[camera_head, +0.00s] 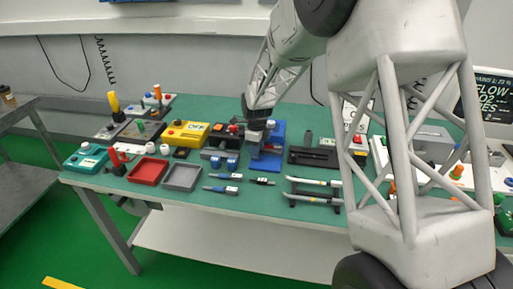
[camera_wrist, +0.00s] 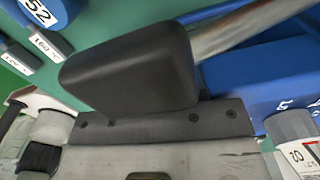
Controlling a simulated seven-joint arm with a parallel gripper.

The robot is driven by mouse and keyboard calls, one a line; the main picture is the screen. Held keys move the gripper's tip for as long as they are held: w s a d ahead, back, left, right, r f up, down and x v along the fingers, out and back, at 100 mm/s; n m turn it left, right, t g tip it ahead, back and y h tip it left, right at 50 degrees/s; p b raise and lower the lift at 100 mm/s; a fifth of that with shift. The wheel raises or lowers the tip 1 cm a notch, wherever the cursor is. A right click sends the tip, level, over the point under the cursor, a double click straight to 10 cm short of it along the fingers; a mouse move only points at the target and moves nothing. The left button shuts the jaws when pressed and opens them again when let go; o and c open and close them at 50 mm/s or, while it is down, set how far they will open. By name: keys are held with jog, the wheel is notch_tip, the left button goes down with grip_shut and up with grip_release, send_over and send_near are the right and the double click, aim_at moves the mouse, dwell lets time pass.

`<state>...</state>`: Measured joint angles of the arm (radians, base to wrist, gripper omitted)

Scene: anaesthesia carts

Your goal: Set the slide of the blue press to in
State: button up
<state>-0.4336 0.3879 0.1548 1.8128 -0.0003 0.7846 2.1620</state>
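The blue press (camera_head: 268,156) stands on the green bench near the middle in the head view, and my gripper is right over its upper part. In the wrist view its blue body (camera_wrist: 262,75) fills the upper right, with white arrow marks on its side. A metal bar (camera_wrist: 240,25) crosses above the blue body and runs to a large black block (camera_wrist: 135,65) close to the camera. My gripper (camera_head: 257,124) is small and dark in the head view; its fingertips are not clear, and I cannot tell whether it touches the press. The slide's position cannot be made out.
A black fixture (camera_head: 314,157) stands right of the press, and a yellow box (camera_head: 186,133) stands to the left. Red (camera_head: 148,171) and grey (camera_head: 182,177) trays lie front left. Blue-ended labelled cylinders (camera_wrist: 45,12) are close by in the wrist view. My arm hides part of the right bench.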

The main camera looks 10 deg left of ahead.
jog(key=shift+r, duration=0.15)
jog(key=shift+r, duration=3.8)
jog(key=shift+d, duration=0.1)
jog(key=shift+s+d+r, duration=0.2)
jog(key=shift+d+r, duration=0.05)
jog(key=s+d+r+n+t, duration=0.1)
jog(key=s+d+r+n, duration=0.5)
jog(key=s+d, duration=0.4)
jog(key=s+d+r+n, duration=0.3)
jog(key=s+d+r, duration=0.5)
jog(key=d, duration=0.4)
jog(key=s+d+n, duration=0.5)
jog(key=s+d, duration=0.1)
jog(key=s, duration=0.7)
jog(key=s+d+n+t, duration=0.1)
jog(key=s+d+n, duration=0.4)
jog(key=s, duration=0.8)
jog(key=shift+s+d+n+t, duration=0.3)
jog(key=shift+d, duration=0.3)
